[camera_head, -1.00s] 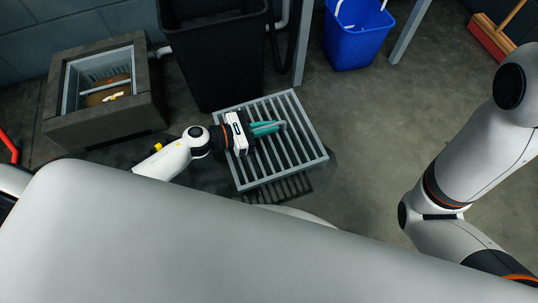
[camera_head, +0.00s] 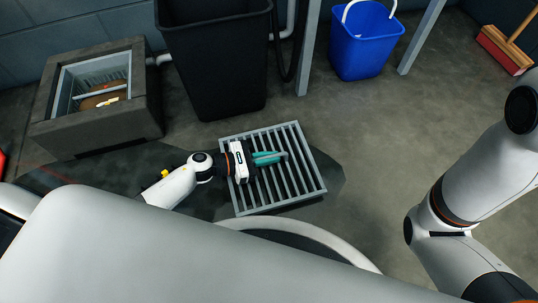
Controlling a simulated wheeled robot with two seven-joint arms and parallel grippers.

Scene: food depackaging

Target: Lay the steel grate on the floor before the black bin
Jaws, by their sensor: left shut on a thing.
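The steel grate (camera_head: 302,168) is a grey frame with parallel bars. It is in front of the black bin (camera_head: 215,62), slightly to the right, and looks roughly level and low over the floor. Whether it touches the floor is hard to tell. My left gripper (camera_head: 270,158), with teal fingers, is shut on a bar near the grate's middle. My right arm shows at the right edge, but its gripper is outside the view.
A square stone basin (camera_head: 140,118) with a metal insert and brownish matter inside stands at the left. A blue bucket (camera_head: 362,50) and a broom (camera_head: 503,50) stand at the back right. The floor (camera_head: 390,130) right of the grate is clear.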

